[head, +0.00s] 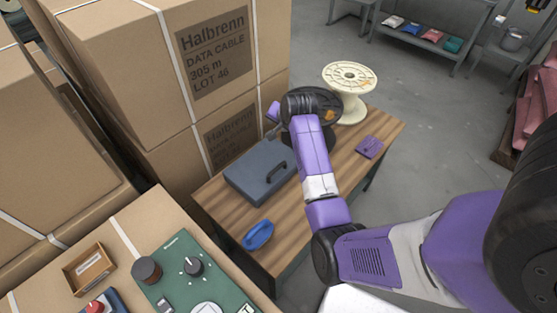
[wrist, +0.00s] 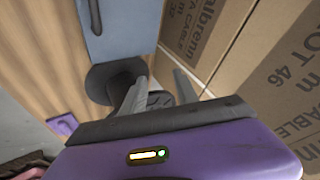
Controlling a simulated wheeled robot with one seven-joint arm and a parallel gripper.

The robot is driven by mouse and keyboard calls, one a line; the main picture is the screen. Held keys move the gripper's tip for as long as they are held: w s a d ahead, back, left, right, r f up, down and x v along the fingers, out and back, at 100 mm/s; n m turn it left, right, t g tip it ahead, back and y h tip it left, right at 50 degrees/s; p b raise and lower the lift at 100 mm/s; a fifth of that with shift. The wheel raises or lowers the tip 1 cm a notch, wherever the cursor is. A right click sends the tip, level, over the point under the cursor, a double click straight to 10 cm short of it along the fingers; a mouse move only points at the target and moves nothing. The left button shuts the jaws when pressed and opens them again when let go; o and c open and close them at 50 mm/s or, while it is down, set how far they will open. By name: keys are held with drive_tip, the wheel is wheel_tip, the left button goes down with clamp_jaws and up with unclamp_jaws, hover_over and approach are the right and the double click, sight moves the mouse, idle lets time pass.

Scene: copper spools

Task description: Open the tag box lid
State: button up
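The tag box (head: 250,172) is a blue-grey box with a black handle (head: 277,171) on its lid, and the lid is down. It lies on the wooden bench (head: 232,215). It also shows at the top of the wrist view (wrist: 125,30), with its handle (wrist: 95,15) near its left edge. My gripper (head: 274,122) is above the bench at the far end of the box, partly hidden by my wrist. In the wrist view, the fingers of my gripper (wrist: 160,78) are apart with nothing seen between them. They appear clear of the box.
A dark spool (head: 325,108) stands close behind my gripper, with a cream spool (head: 349,80) beyond. A blue object (head: 258,234) and a purple piece (head: 369,147) lie on the bench. Stacked cartons (head: 150,60) rise along the left side, close to my gripper.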

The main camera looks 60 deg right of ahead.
sight(278, 168)
drive_tip(key=s+a+f+m+g+y, duration=0.3)
drive_tip(key=s+a+f+g+y, duration=0.15)
drive_tip(key=a+f, duration=0.2)
drive_tip(key=shift+m+t, duration=0.3)
drive_tip(key=shift+t, duration=0.15)
drive_tip(key=shift+x, duration=3.9)
clamp_jaws()
